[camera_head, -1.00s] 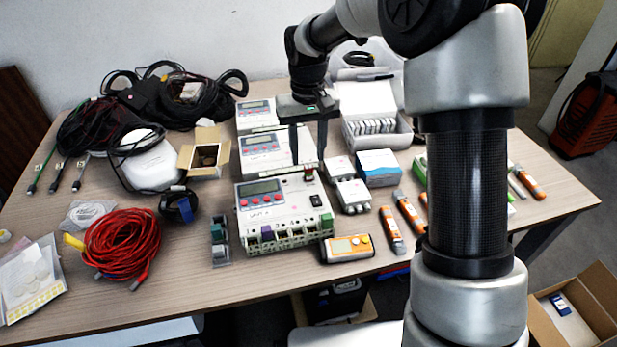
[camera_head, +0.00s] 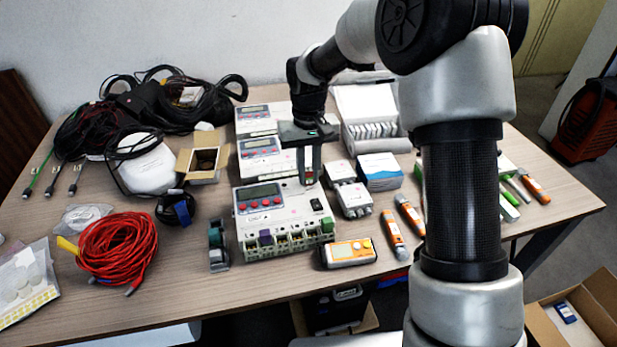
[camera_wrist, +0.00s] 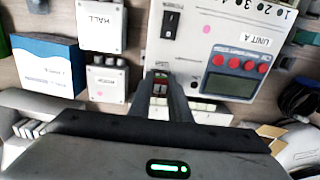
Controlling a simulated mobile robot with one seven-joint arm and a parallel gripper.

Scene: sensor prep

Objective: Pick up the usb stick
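A small red and dark item (camera_wrist: 160,88), which looks like the usb stick, is between my fingertips in the wrist view. It is at the back right of the front white control unit (camera_head: 262,218), by the unit's black switch. My gripper (camera_head: 309,182) points down there, and its fingers are close together with the item between them. In the wrist view my gripper (camera_wrist: 160,78) looks shut on it. The fingers hide most of the stick in the head view, and I cannot tell whether it still touches the surface below.
Two more white units stand behind the front one. White junction boxes (camera_head: 352,199) and a blue-and-white box (camera_head: 381,171) are to the right. An orange meter (camera_head: 349,252) lies in front. A red cable coil (camera_head: 117,246) is at left.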

